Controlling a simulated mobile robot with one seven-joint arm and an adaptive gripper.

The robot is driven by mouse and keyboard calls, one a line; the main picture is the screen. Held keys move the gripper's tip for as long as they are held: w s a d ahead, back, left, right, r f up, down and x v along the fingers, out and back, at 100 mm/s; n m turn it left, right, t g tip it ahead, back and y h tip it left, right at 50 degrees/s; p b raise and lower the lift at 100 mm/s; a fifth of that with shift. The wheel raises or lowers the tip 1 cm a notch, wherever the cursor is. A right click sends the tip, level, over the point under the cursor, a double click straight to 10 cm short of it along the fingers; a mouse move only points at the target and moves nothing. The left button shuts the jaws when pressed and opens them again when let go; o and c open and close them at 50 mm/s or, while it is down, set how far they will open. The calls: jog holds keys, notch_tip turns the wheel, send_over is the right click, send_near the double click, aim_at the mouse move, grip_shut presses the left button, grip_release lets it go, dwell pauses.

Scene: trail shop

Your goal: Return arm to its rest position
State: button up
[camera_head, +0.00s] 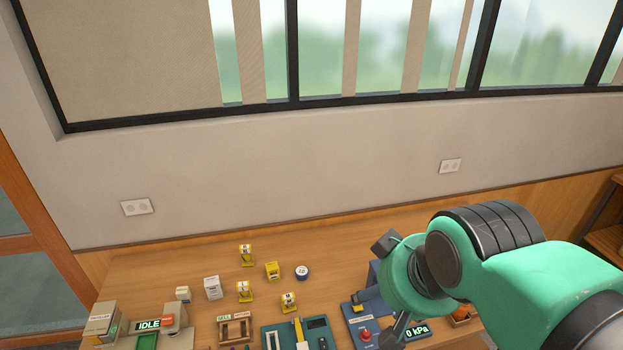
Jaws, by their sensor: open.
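My green and black arm reaches in from the right edge over the right part of a wooden bench (145,272). My gripper (390,284) is at the arm's left end, seen from behind and above, with dark parts showing above and below the green wrist. It is open, and I see nothing held in it. The wrist hides part of a blue device (360,325) with a red knob and a "0 kPa" display. I cannot tell the exact gap between gripper and device.
A teal tray (275,338), a wooden rack (236,330) and an "IDLE" machine (148,326) are in front. The wall (300,165) and windows are behind; shelving (605,240) stands at right.

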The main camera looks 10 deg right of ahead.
notch_tip(320, 180, down, 14)
jog(key=b, duration=1.3)
jog(key=shift+b, duration=0.3)
